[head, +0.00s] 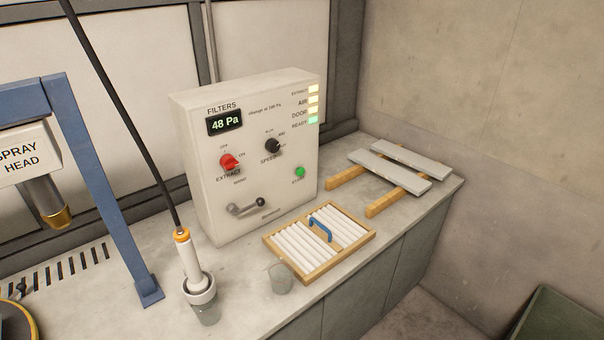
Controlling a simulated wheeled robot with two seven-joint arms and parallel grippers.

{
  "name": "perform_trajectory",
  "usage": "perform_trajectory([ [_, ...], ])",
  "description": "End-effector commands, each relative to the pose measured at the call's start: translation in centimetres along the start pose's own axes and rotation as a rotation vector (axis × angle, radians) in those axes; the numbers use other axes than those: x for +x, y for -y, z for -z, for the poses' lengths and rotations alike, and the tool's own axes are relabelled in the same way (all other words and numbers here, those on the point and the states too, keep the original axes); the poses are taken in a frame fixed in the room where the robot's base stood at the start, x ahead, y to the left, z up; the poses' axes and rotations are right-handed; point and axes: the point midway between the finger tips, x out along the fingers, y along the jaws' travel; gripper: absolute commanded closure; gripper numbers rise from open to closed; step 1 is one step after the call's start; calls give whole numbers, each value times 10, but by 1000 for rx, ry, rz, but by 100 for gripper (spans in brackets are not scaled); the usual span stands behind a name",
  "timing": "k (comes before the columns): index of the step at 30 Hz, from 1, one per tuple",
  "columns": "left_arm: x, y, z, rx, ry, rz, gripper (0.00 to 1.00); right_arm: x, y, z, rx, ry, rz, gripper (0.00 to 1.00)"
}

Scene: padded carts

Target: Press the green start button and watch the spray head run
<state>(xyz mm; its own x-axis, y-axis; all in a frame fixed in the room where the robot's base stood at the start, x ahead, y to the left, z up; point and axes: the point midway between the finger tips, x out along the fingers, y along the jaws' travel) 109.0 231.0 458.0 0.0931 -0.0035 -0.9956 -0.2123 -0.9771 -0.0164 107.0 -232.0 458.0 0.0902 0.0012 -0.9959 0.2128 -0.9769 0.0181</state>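The green start button (300,172) is on the lower right of the front of a white control box (245,150) on the counter. The spray head (38,172), a white block with a grey nozzle and brass tip, hangs from a blue frame (105,180) at the left, partly cut off by the picture edge. The box display (226,123) reads 48 Pa. Indicator lights (312,104) at its upper right are lit, the lowest green and the others yellowish. The red extract knob (229,161) and black speed knob (272,145) sit on the panel. Neither gripper is in view.
A wood-framed filter (273,253) with a blue handle lies before the box. A clear cup (281,279) stands beside it. A white probe on a black cable (190,258) stands in a holder. Two grey panels (388,168) rest on wooden bars at the right.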

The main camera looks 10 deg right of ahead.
Motion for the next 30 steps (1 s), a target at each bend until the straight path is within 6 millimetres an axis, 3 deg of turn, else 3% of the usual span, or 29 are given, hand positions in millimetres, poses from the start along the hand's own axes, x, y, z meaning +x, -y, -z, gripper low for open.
perform_trajectory([
  [2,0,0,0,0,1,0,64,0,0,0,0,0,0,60],
  [11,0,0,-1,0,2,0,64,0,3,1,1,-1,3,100],
  [30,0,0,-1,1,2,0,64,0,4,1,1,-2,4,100],
])
